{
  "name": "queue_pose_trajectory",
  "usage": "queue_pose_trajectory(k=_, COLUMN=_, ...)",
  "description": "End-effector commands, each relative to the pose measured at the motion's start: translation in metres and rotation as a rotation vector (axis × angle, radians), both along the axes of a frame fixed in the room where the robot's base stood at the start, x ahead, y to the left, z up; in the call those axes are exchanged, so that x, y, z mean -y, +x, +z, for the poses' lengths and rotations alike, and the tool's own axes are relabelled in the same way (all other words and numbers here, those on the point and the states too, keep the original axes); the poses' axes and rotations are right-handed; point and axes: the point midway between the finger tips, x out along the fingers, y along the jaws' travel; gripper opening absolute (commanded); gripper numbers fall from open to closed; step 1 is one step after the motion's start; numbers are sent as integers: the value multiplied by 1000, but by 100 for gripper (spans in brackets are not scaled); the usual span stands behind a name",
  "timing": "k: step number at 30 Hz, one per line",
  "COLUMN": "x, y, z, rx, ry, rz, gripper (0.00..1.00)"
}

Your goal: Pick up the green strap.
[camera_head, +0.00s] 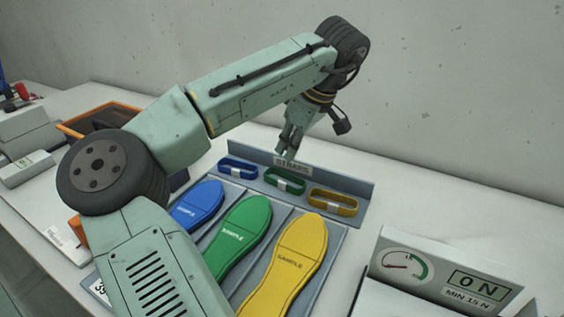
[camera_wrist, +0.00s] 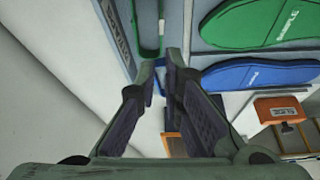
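The green strap (camera_head: 297,187) is a loop with a white band, lying in the middle of the strap row. Part of it shows at the top of the wrist view (camera_wrist: 148,52), beyond my fingertips. My gripper (camera_head: 288,150) points down above the back of the row, near the STRAPS sign. In the wrist view my gripper (camera_wrist: 161,72) has its two fingers apart with nothing held between them. The fingers look apart from the green strap; the exact height is hard to tell.
A blue strap (camera_head: 236,162) lies left of the green one and a yellow strap (camera_head: 345,208) right. Blue (camera_head: 200,205), green (camera_head: 242,222) and yellow (camera_head: 298,248) soles lie in front. A low back wall (camera_head: 355,182) stands behind the straps. A gauge box (camera_head: 440,268) stands at right.

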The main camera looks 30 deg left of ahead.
Motion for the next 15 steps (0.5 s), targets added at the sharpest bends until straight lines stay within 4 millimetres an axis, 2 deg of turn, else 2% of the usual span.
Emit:
queue_pose_trajectory(k=7, x=-15, y=-2, z=-38, rx=-7, ry=1, rz=12, gripper=8)
queue_pose_trajectory(k=15, x=-24, y=0, z=-58, rx=-5, ry=0, rz=8, gripper=8)
